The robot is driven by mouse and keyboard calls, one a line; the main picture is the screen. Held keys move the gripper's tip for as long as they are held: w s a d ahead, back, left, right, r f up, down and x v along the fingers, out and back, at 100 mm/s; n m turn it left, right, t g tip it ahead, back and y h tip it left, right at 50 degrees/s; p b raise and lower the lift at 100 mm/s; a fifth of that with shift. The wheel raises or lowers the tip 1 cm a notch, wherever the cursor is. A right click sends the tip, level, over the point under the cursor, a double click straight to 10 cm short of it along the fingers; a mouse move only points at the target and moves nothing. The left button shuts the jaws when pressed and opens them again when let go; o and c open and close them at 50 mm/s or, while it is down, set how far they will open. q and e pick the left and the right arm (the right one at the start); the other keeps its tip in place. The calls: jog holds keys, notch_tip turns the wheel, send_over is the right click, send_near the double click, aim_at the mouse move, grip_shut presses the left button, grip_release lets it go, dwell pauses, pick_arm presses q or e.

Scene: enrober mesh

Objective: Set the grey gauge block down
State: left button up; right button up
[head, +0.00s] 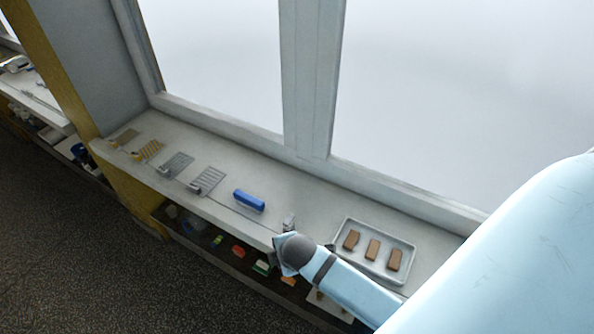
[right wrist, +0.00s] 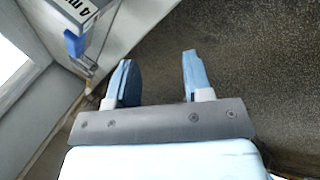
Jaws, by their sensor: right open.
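The grey gauge block (head: 289,222) stands on the white ledge near its front edge, just beyond my right gripper (head: 280,240). In the right wrist view the block (right wrist: 75,12) is at the top left, with a dark-on-white marking that reads "4 m" before the picture cuts it off. My right gripper (right wrist: 158,70) is open there, with only the dark floor seen between its two blue fingers. The block is outside the gap, to the left of the fingers, and seems apart from them. My left gripper is not in view.
On the ledge (head: 325,210), a blue-handled tool (head: 249,200) lies left of the block, and several mesh paddles (head: 208,181) lie further left. A tray (head: 408,247) with three brown bars stands to the right. A lower shelf holds small coloured items (head: 238,251). A window frame (head: 308,80) rises behind.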

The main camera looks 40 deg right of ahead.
jog(key=s+a+m+t+y, duration=0.3)
jog(key=s+m+t, duration=0.2)
jog(key=s+m, duration=0.6)
jog(key=shift+a+f+m+y, duration=0.15)
jog(key=shift+f+m+y, duration=0.15)
jog(key=shift+f+m, duration=0.1)
dwell(0.4)
